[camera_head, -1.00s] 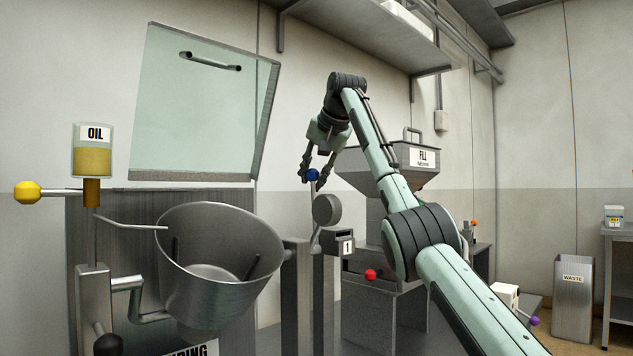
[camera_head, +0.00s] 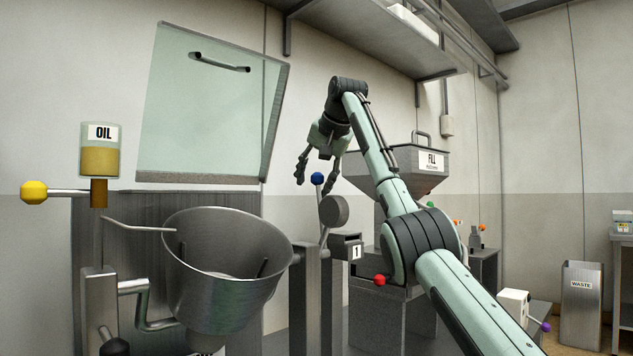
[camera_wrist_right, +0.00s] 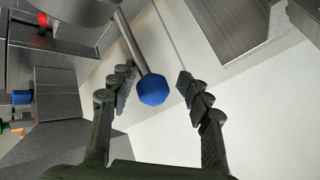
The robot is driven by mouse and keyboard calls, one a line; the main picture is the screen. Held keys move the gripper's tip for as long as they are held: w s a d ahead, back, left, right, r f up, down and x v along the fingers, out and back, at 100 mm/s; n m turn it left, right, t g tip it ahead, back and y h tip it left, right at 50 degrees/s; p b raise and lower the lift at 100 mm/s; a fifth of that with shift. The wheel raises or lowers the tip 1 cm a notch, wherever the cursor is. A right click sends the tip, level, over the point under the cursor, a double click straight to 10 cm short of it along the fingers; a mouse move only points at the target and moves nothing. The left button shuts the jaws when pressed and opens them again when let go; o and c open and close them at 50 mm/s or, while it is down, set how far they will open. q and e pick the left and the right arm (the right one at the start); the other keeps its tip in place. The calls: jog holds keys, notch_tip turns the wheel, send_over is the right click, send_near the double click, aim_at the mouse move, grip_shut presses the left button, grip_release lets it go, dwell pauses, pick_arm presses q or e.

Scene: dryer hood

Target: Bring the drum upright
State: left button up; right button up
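The steel drum (camera_head: 222,262) stands on the left in the head view, its open mouth facing up and tilted slightly toward me. A lever with a blue ball knob (camera_head: 317,179) rises beside it, next to a round grey disc (camera_head: 334,210). My right gripper (camera_head: 318,180) is open, its fingers pointing down around the knob. In the right wrist view the blue knob (camera_wrist_right: 153,90) sits between the spread fingers (camera_wrist_right: 155,85), with a gap on both sides. My left gripper does not show.
A glass hood (camera_head: 210,105) with a bar handle is raised behind the drum. An oil cup (camera_head: 100,155) and a yellow knob (camera_head: 33,192) are at far left. A FILL hopper (camera_head: 400,170) stands behind my right arm. A red knob (camera_head: 380,280) is below the box marked 1.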

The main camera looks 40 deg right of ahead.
dwell(0.3)
jog(key=shift+s+d+r, duration=0.1)
jog(key=shift+s, duration=0.05)
jog(key=v, duration=1.1)
jog(key=shift+s+a+r, duration=0.2)
jog(key=shift+a+r, duration=0.05)
